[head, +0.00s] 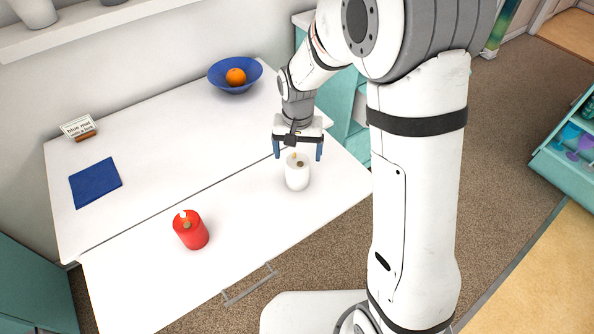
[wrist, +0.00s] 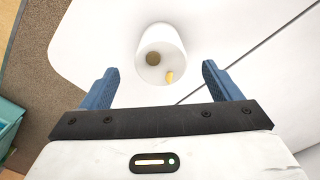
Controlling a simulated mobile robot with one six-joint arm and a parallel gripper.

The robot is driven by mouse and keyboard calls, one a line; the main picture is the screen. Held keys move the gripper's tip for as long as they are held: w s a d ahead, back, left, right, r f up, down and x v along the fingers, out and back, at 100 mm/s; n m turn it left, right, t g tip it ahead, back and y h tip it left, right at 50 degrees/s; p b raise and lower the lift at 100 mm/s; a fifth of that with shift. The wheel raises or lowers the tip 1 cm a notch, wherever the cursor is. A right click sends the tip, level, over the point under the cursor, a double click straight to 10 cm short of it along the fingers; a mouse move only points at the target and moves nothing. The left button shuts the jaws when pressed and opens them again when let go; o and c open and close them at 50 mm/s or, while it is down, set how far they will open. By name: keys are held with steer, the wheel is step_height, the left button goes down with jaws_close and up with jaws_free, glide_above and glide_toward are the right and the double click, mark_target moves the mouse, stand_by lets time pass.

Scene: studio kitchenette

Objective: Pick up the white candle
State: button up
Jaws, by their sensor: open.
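The white candle (head: 297,174) stands upright on the white worktop, near its right end in the head view.
A blue bowl (head: 222,85) with an orange (head: 235,76), a blue cloth (head: 95,183) and a small sign (head: 77,127) are farther back. The worktop around the white candle is clear.

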mark_target(297, 162)
step_height(297, 162, down, 6)
steer(key=shift+r, duration=0.1)
steer(key=shift+c, duration=0.5)
steer(key=c, duration=1.1)
